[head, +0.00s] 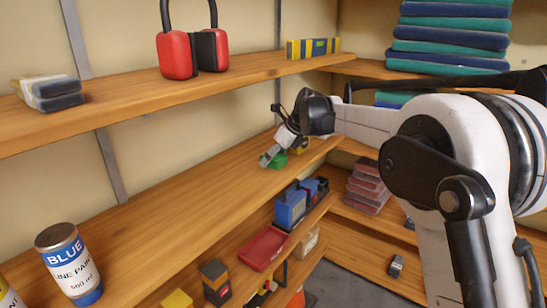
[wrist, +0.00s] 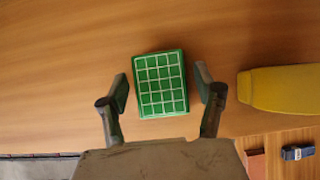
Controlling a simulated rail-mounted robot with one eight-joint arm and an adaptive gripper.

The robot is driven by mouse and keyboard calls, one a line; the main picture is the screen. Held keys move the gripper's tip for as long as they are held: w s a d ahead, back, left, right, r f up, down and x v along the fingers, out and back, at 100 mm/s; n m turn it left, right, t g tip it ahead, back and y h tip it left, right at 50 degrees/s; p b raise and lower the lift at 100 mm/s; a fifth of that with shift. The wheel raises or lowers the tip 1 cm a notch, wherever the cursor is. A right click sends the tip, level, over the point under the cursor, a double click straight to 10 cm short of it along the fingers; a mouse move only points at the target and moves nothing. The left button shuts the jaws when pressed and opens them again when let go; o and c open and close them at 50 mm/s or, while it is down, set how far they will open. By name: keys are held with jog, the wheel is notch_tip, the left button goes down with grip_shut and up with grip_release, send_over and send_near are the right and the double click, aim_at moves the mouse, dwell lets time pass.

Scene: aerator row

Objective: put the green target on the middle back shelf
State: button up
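The green target (wrist: 161,84), a green block with a pale grid on its face, appears to lie on the wooden middle back shelf (wrist: 60,60). In the head view the target (head: 279,161) shows partly behind my gripper, toward the right end of that shelf (head: 170,195). My gripper (head: 271,154) is over it. In the wrist view my gripper (wrist: 162,87) is open, with one finger on each side of the target and a gap on both sides.
A yellow object (wrist: 285,90) lies close right of my gripper in the wrist view. A blue paint can (head: 70,262) stands on the shelf at the left; the stretch between is clear. The upper shelf (head: 130,95) holds red ear defenders (head: 176,56). Boxes crowd the lower shelf.

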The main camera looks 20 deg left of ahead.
jog(key=b+v, duration=0.2)
jog(key=v, duration=1)
jog(key=shift+r, duration=0.2)
jog(key=shift+w, duration=0.1)
